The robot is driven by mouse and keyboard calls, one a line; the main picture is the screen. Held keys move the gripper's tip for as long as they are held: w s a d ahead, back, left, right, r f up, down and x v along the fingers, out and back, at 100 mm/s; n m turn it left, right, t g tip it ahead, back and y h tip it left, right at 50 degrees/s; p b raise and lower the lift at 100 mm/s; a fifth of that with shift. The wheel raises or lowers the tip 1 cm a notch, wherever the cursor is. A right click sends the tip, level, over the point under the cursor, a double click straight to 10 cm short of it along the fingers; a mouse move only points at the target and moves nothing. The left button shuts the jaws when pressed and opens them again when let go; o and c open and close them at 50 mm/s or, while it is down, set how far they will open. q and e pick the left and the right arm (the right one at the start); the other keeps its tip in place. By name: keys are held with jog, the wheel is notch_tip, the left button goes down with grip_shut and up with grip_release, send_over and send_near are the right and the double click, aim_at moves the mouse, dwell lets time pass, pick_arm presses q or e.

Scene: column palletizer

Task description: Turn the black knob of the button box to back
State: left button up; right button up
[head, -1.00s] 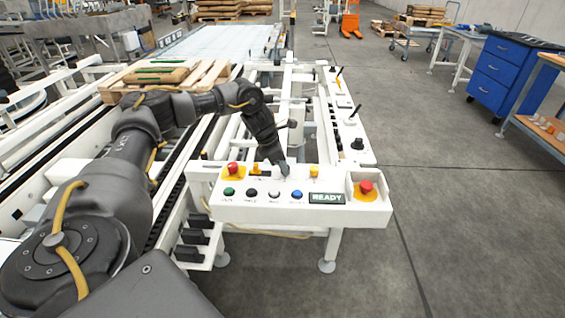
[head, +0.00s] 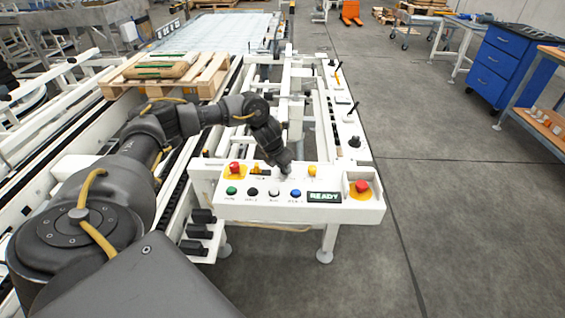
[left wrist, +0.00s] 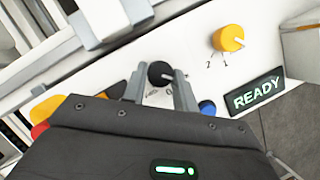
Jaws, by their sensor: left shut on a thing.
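The white button box (head: 232,209) stands in the middle of the head view, with a lit READY display (head: 324,197). The black knob (left wrist: 160,72) shows in the left wrist view between my left gripper's fingers (left wrist: 157,88), its light pointer mark toward the lower right. My left gripper (head: 285,172) reaches down to the box's top panel in the head view and is shut on the knob. In the head view the gripper hides the knob. A yellow knob (left wrist: 229,39) with marks 1 and 2 sits beside it. My right gripper is not in view.
A red stop button (head: 362,187) sits at the box's right end. Another red button (head: 234,168) and several push buttons, including a blue one (head: 295,194), surround the gripper. A pallet (head: 204,82) lies on the conveyor behind my arm.

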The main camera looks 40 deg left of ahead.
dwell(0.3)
pick_arm(q)
jog(key=o, duration=1)
jog(key=shift+c, duration=0.2)
jog(key=shift+r, duration=0.1)
jog(key=v, duration=1)
jog(key=shift+s+r, duration=0.25)
jog(key=shift+s, duration=0.05)
jog(key=shift+d, duration=0.1)
